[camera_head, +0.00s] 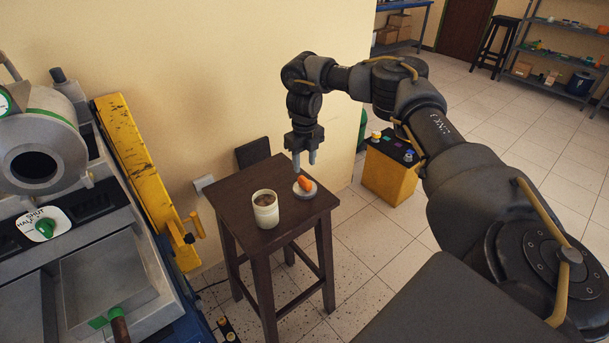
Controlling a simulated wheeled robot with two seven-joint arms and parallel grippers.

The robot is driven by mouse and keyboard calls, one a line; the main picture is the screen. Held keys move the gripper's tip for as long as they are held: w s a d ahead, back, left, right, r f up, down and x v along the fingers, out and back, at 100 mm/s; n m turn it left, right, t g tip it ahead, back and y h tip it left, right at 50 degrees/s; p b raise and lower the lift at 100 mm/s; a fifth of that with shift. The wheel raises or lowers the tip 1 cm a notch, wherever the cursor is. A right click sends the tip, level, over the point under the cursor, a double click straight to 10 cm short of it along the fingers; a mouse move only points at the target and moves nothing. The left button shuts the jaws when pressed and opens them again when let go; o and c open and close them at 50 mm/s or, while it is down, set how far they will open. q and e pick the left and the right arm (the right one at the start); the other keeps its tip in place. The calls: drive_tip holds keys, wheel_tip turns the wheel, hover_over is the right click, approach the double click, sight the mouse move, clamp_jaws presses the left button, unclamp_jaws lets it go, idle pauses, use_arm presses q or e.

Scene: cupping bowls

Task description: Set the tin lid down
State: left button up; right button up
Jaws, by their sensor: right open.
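The tin lid (311,193), a small grey disc with an orange knob on top, lies on the dark wooden stool (240,190), right of the tin. The tin (265,211) is a pale, open-topped cylinder with something brown inside, standing upright on the stool. My right gripper (304,164) points down just above the lid, its two fingers open with nothing seen between them. One fingertip overlaps the view close to the orange knob; I cannot tell whether they touch. My left gripper is not in view.
A grey machine (100,275) with a yellow rail (140,165) stands left of the stool. A wall rises behind the stool. A yellow battery-like box (388,172) sits on the floor at the right. Shelves (560,60) and a black stool (497,45) are far back.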

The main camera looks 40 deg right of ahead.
sight(304, 179)
wheel_tip(304, 179, up, 6)
idle(0.8)
